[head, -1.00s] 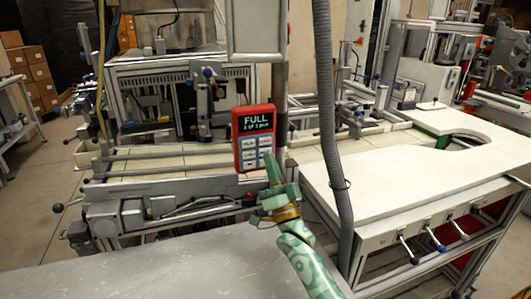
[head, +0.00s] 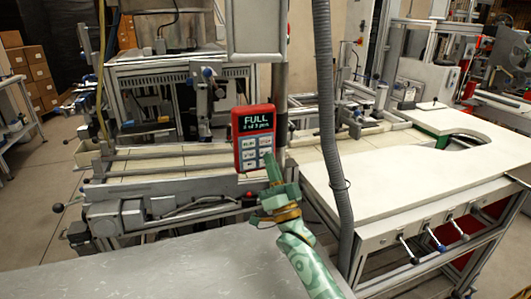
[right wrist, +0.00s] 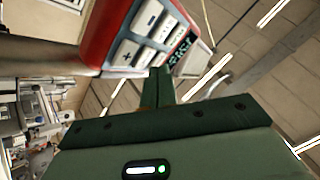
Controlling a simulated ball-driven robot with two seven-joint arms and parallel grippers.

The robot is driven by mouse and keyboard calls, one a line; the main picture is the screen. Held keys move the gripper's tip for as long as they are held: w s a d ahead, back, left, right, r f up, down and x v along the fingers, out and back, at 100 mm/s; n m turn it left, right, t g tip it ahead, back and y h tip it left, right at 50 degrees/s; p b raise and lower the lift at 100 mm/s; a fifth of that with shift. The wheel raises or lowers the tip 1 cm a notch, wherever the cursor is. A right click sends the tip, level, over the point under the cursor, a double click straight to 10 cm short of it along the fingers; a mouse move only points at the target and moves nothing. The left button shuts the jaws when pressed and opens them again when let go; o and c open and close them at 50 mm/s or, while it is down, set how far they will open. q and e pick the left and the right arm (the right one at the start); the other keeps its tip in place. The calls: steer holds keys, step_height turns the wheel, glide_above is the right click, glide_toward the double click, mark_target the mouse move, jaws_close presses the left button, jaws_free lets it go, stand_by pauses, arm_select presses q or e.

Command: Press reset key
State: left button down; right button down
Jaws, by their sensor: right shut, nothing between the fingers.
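A red handheld-style control panel (head: 240,152) is mounted upright on a post in the head view. Its dark screen (head: 254,123) reads FULL, with a smaller second line I cannot read surely. Below the screen are rows of pale keys (head: 250,143); their labels are too small to tell which is reset. My green right gripper (head: 269,157) is shut and empty, its tips at the panel's lower right. In the right wrist view the tips (right wrist: 161,75) lie beside the panel's keys (right wrist: 139,38); I cannot tell whether they touch. My left gripper is not in view.
A grey corrugated hose (head: 328,120) hangs just right of my right arm. A grey tabletop (head: 170,270) lies in front, and a white table with a curved cutout (head: 400,170) stands right. Machine rails (head: 150,187) run behind the panel.

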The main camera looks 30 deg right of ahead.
steer(key=shift+w, duration=0.1)
steer(key=shift+w+d, duration=0.1)
steer(key=shift+w, duration=0.2)
steer(key=shift+w+d, duration=0.1)
steer(key=shift+w, duration=0.25)
stand_by(0.6)
steer(key=shift+s, duration=0.1)
steer(key=shift+s+r+p, duration=0.1)
steer(key=shift+s+p, duration=0.2)
steer(key=shift+s, duration=0.25)
steer(key=shift+s+a, duration=0.1)
steer(key=shift+a, duration=0.1)
